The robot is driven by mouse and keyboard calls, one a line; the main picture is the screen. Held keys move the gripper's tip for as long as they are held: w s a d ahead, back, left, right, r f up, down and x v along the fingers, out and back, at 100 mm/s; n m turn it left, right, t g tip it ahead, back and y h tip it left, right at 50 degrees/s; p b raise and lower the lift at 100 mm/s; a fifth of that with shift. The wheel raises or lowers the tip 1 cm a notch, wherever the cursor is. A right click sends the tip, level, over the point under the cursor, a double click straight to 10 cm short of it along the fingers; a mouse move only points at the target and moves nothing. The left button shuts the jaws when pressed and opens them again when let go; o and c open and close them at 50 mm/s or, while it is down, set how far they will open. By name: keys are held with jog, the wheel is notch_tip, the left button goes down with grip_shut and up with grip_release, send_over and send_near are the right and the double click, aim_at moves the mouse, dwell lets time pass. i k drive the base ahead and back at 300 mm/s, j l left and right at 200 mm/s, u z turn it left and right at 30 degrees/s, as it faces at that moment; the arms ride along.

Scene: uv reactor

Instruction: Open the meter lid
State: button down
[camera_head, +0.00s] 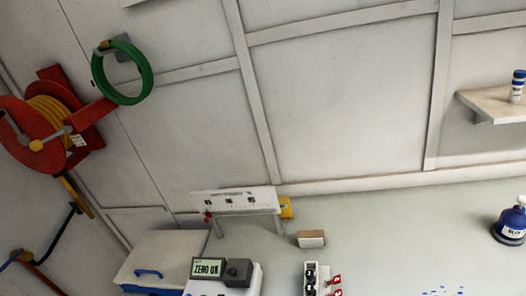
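The meter (250,287) is a white and grey device at the bottom edge of the picture, partly cut off. Its lit green display (208,268) reads "ZERO OK". A dark grey block (238,272) with a rounded shape on it sits right of the display; it looks like the meter lid and appears down, though the view is too small to be sure. My gripper does not show in this view, so its distance from the meter cannot be seen.
A white box with a blue handle (148,273) stands left of the meter. A labelled rack (235,201) stands behind it. A small block (311,239), a vial holder (317,280) and a blue bottle (511,226) are to the right. A red hose reel (32,137) hangs at left.

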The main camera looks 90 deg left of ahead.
aim_at(238, 273)
jog(key=k+l+u, duration=0.1)
jog(key=u, duration=0.3)
jog(key=k+u, duration=0.2)
jog(key=u, duration=0.15)
jog(key=k+u, duration=0.2)
jog(key=u, duration=0.2)
jog(key=k+u, duration=0.15)
jog(key=u, duration=0.2)
jog(key=k+j+u, duration=0.2)
jog(key=k, duration=0.3)
jog(key=k+j+u, duration=0.2)
jog(key=k+j, duration=0.25)
